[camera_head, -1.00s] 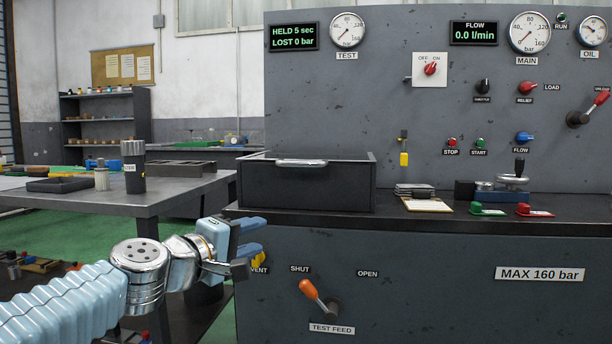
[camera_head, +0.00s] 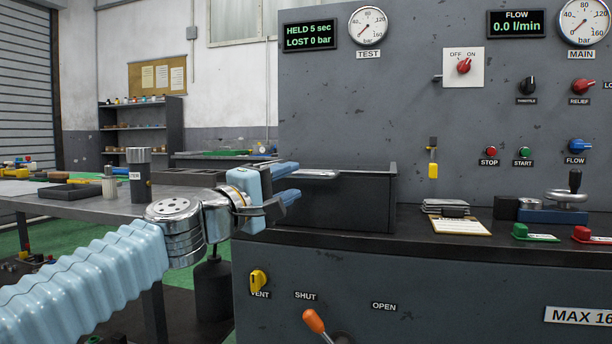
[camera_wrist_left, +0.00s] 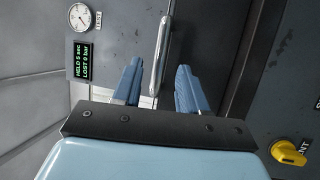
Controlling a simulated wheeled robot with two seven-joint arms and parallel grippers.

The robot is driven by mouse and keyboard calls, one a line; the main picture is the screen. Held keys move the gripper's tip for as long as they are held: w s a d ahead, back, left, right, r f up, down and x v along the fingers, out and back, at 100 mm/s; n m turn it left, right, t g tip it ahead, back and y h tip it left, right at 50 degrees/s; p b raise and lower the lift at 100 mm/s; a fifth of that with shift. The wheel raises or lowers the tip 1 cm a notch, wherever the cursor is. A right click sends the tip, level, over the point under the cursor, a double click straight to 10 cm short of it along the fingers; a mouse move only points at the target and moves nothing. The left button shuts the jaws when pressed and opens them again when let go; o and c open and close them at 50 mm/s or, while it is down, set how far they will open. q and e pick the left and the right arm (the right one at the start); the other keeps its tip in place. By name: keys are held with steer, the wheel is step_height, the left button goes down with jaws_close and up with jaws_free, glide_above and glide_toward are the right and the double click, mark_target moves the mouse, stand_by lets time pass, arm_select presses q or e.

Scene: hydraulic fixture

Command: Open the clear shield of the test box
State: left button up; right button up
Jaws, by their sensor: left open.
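The dark test box (camera_head: 345,205) stands on the bench ledge against the grey panel. Its chrome handle (camera_head: 320,174) is at the upper front edge, partly behind my left fingers. The clear shield itself is hard to make out. My left gripper (camera_head: 292,181) is open at the left front of the box, close to the handle. In the left wrist view the handle (camera_wrist_left: 162,50) runs lengthwise between the two blue fingers (camera_wrist_left: 159,75), with a gap on each side. I cannot tell whether the fingertips reach past the bar. My right gripper is out of view.
A clipboard (camera_head: 461,226) and a stack of plates (camera_head: 446,206) lie right of the box. A yellow vent knob (camera_head: 258,281) and an orange-tipped lever (camera_head: 314,321) stick out of the lower panel. A side table (camera_head: 95,205) with parts stands at the left.

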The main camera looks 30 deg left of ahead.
mark_target(302, 176)
arm_select(q)
steer(key=x, duration=0.5)
steer(key=shift+w, duration=0.2)
jaws_close()
steer(key=shift+r, duration=0.1)
